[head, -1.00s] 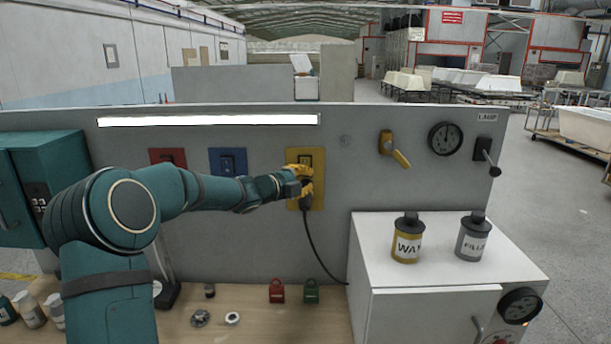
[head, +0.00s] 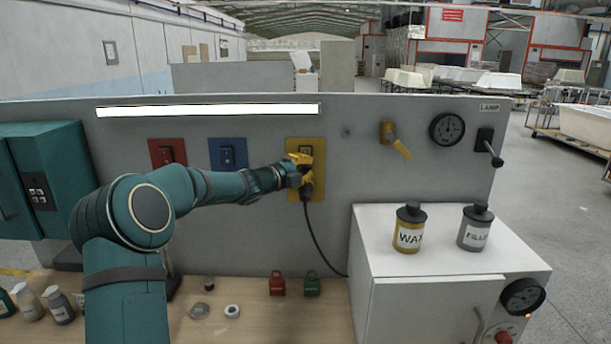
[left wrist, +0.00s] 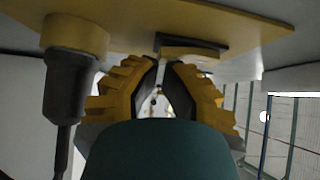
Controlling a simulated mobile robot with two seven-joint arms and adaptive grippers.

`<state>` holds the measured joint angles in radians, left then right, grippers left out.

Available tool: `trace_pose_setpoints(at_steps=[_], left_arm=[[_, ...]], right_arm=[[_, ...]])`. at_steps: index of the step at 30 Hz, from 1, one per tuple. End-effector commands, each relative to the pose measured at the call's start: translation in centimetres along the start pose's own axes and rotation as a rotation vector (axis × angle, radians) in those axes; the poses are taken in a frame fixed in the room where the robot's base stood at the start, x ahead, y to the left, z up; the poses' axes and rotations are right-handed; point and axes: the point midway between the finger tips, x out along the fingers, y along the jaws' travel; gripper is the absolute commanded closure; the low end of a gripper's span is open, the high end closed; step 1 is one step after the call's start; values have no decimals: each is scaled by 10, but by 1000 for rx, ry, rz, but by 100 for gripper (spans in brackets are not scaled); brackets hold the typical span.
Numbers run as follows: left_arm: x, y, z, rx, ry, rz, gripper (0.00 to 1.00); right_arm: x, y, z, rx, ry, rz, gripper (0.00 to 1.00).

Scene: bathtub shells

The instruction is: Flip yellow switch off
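The yellow switch plate (head: 319,178) is on the grey panel, right of the blue one. Its dark switch (head: 305,149) shows just above my left gripper (head: 301,163). In the left wrist view the yellow plate (left wrist: 225,22) spans the top, with the dark switch (left wrist: 190,45) just beyond the fingertips. My left gripper (left wrist: 164,66) has its yellow fingers drawn together at the tips and holds nothing visible. I cannot tell whether the tips touch the switch, or its position. A plug with a black cable (left wrist: 68,85) sits beside the fingers. My right gripper is not in view.
A red switch plate (head: 167,153) and a blue one (head: 228,155) are to the left. A yellow valve handle (head: 397,143), a gauge (head: 447,129) and a lamp lever (head: 488,145) are to the right. A white cabinet (head: 440,265) with two bottles stands below right.

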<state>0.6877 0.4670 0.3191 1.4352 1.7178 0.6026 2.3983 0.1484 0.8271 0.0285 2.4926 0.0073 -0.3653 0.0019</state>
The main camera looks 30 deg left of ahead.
Motion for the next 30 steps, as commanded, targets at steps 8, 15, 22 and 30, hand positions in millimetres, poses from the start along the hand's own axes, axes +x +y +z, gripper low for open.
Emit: trace_pose_setpoints(at_steps=[8, 15, 22, 30], left_arm=[[3, 4, 5, 67, -4, -68, 100], [3, 5, 6, 69, -7, -68, 100], [3, 5, 7, 68, -8, -68, 100], [5, 5, 9, 67, -10, -67, 100]], right_arm=[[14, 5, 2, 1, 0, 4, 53], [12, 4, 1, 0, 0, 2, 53], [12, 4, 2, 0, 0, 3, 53], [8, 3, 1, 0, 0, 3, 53]])
